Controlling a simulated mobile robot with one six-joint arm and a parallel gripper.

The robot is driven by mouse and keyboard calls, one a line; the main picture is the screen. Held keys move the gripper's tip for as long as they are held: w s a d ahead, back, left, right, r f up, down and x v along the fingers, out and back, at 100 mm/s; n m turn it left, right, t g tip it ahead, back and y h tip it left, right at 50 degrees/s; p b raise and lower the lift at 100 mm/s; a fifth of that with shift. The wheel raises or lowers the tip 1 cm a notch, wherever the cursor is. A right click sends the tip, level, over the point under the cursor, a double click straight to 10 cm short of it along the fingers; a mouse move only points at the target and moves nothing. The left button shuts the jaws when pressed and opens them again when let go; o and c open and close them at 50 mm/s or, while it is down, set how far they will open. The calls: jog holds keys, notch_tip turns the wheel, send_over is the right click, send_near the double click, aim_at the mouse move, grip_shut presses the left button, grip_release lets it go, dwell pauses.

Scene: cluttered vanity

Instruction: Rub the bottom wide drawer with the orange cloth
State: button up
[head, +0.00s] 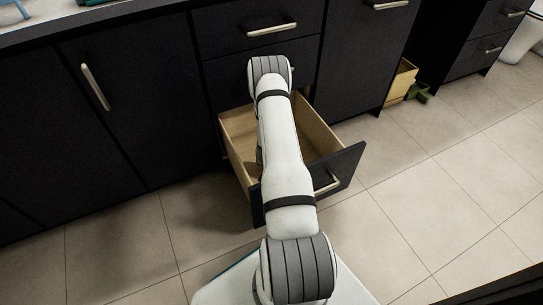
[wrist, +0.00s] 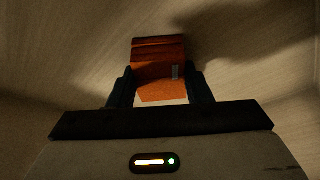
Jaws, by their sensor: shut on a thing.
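The bottom wide drawer (head: 238,130) is pulled open from the dark vanity, with a pale wood inside and a dark front with a metal handle. My arm reaches over its front and down into it, hiding much of the inside in the head view. In the wrist view my gripper (wrist: 161,88) is shut on the orange cloth (wrist: 158,60), which sits between the two dark fingers. The cloth is close to the drawer's wooden inner surface; I cannot tell whether it touches it. The gripper and cloth are hidden in the head view.
A closed drawer (head: 245,25) is above the open one, and a closed cabinet door (head: 110,110) stands to its left. A yellowish box (head: 402,80) and a green item (head: 419,92) lie on the floor at the right. The tiled floor (head: 430,150) at right is otherwise clear.

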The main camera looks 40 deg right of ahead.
jog(key=shift+a, duration=0.5)
jog(key=shift+w+r+p, duration=0.1)
jog(key=shift+r+p, duration=0.25)
jog(key=shift+p, duration=0.05)
jog(key=shift+r+p, duration=2.35)
jog(key=shift+r, duration=1.35)
